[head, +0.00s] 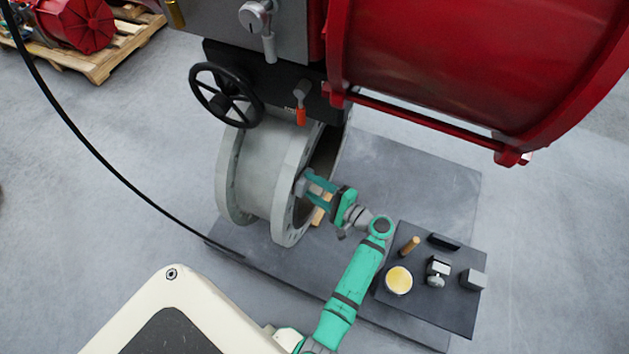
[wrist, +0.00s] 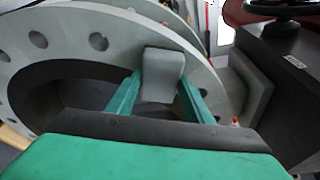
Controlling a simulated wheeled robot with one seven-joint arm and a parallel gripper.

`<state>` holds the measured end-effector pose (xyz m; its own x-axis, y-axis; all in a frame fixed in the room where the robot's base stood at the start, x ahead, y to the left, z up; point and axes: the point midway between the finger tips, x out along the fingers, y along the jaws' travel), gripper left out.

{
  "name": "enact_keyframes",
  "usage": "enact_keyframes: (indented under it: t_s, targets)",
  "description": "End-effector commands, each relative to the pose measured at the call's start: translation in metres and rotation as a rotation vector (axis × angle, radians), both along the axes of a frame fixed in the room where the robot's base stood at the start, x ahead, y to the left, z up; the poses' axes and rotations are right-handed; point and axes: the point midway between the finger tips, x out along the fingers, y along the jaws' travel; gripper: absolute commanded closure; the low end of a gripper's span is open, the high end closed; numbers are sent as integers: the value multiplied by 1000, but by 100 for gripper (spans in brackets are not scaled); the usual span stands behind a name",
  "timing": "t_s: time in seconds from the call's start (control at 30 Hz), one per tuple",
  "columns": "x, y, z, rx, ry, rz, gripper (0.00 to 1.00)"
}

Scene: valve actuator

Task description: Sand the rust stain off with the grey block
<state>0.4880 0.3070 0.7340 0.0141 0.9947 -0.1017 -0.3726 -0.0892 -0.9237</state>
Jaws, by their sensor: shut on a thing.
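My gripper (head: 316,188) is shut on a grey block (head: 301,186) and holds it at the flange face of the grey valve body (head: 264,168). In the wrist view the block (wrist: 162,75) sits between the two green fingers, in front of the flange ring (wrist: 75,25) with its bolt holes. The block overlaps the flange in the picture; I cannot tell whether it touches. No rust stain shows clearly in either view; the block and fingers hide part of the flange face.
A dark stand (head: 418,312) at right carries a yellow-topped tin (head: 398,280), a wooden-handled tool (head: 409,246), a black block (head: 443,241), a metal piece (head: 437,270) and a grey cube (head: 473,279). A black handwheel (head: 227,95) and red cylinder (head: 465,65) are above.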

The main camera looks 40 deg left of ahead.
Motion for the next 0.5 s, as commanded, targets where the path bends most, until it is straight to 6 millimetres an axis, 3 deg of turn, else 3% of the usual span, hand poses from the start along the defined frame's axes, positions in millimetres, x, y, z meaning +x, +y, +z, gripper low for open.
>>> enact_keyframes:
  t_s: [0.5]
  targets:
    - [-26, -6, 0, 0, 1, -2, 71]
